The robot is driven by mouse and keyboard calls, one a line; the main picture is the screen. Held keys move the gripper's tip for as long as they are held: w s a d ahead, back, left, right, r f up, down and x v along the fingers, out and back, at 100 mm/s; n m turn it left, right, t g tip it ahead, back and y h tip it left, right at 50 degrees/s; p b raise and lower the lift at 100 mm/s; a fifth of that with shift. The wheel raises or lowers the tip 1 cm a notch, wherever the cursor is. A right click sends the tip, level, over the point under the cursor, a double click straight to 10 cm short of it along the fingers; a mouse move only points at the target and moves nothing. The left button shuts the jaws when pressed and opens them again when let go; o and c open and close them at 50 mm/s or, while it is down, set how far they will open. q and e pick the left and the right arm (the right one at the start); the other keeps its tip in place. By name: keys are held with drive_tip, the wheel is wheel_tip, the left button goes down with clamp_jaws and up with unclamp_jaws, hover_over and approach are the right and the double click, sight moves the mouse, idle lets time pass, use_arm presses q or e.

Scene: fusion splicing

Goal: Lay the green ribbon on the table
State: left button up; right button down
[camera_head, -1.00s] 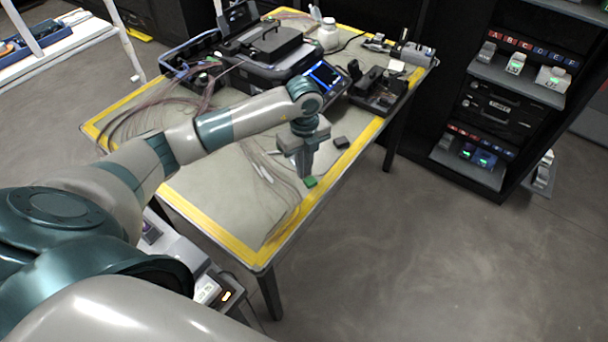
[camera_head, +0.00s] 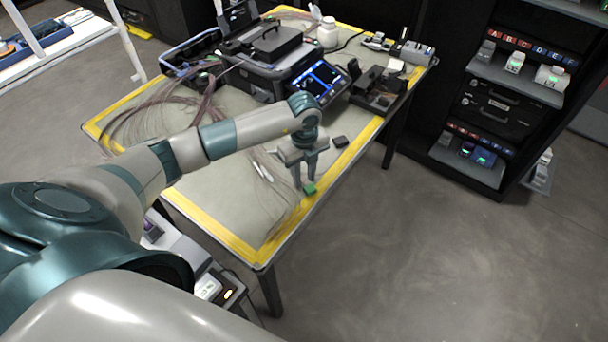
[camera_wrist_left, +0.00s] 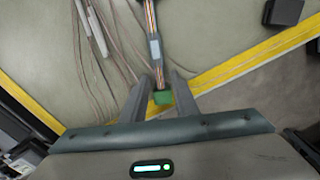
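The green ribbon's green end piece (camera_head: 309,189) lies at the table's front edge, by the yellow border. In the left wrist view the green end (camera_wrist_left: 163,97) sits between my fingers, with a striped multicoloured ribbon and a pale sleeve (camera_wrist_left: 155,48) running away from it. My left gripper (camera_head: 304,176) points down over it, its two fingers spread apart. In the left wrist view the left gripper (camera_wrist_left: 160,88) is open on either side of the green end; whether a finger touches it I cannot tell. The table (camera_head: 215,200) is beneath. My right gripper is not seen.
A small dark block (camera_head: 341,142) lies behind the gripper. Thin loose fibres (camera_head: 150,115) and white sleeves (camera_head: 263,171) lie on the left. The splicer (camera_head: 285,65) with its lit screen stands at the back. The front left of the table is mostly clear.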

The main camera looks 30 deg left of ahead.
use_arm(q)
drive_tip(key=shift+r, duration=0.2)
